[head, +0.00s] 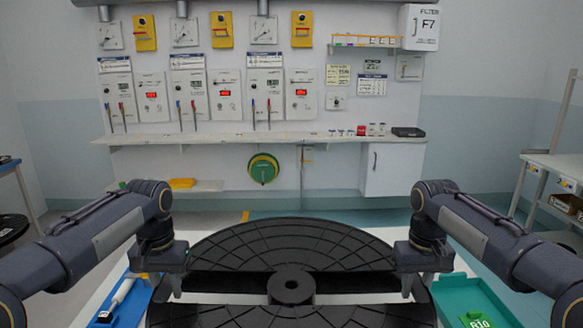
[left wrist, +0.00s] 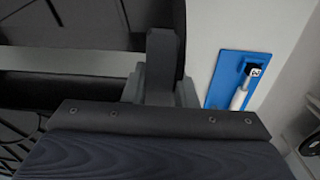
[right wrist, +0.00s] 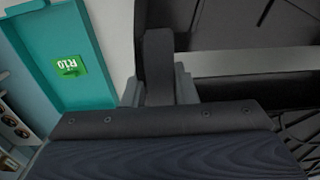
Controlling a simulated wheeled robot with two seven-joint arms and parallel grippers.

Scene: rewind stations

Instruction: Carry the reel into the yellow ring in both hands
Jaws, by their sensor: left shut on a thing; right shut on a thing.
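The reel (head: 290,240) is a large black disc with ribbed flanges, a central hub and long slots, lying roughly flat in front of me in the head view. My left gripper (head: 163,285) is shut on its left side, and my right gripper (head: 416,286) is shut on its right side. The reel's dark edge also shows in the left wrist view (left wrist: 60,22) and the right wrist view (right wrist: 230,25). The fingertips are partly hidden. No whole yellow ring shows; a small yellow strip (head: 245,216) is on the floor beyond the reel, and I cannot tell whether it belongs to the ring.
A pale surface lies under the reel, with a blue tray (head: 128,303) at left and a teal tray (head: 470,290) with a green R10 label at right. Beyond is open floor before a wall bench (head: 260,139). A shelf table (head: 555,165) stands at right.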

